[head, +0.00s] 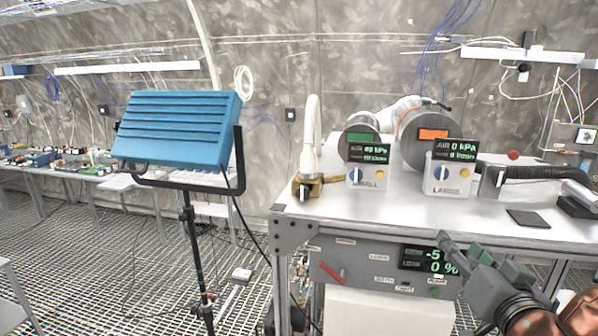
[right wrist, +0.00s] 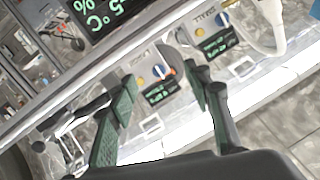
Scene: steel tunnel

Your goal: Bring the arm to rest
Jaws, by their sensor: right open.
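My right gripper (head: 466,250) is at the lower right of the head view, in front of the bench's front panel. It points up and to the left. In the right wrist view the green and dark fingers (right wrist: 160,100) stand wide apart with nothing between them. The bench (head: 400,209) with a light metal top is just beyond the gripper. I cannot tell whether the gripper touches the panel. My left gripper does not show.
The bench holds two gauge boxes, reading AIR 0 kPa (head: 449,178) and a second one (head: 368,175), two cylinders and a white curved pipe (head: 312,135). A blue lamp panel (head: 178,130) stands on a tripod at left.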

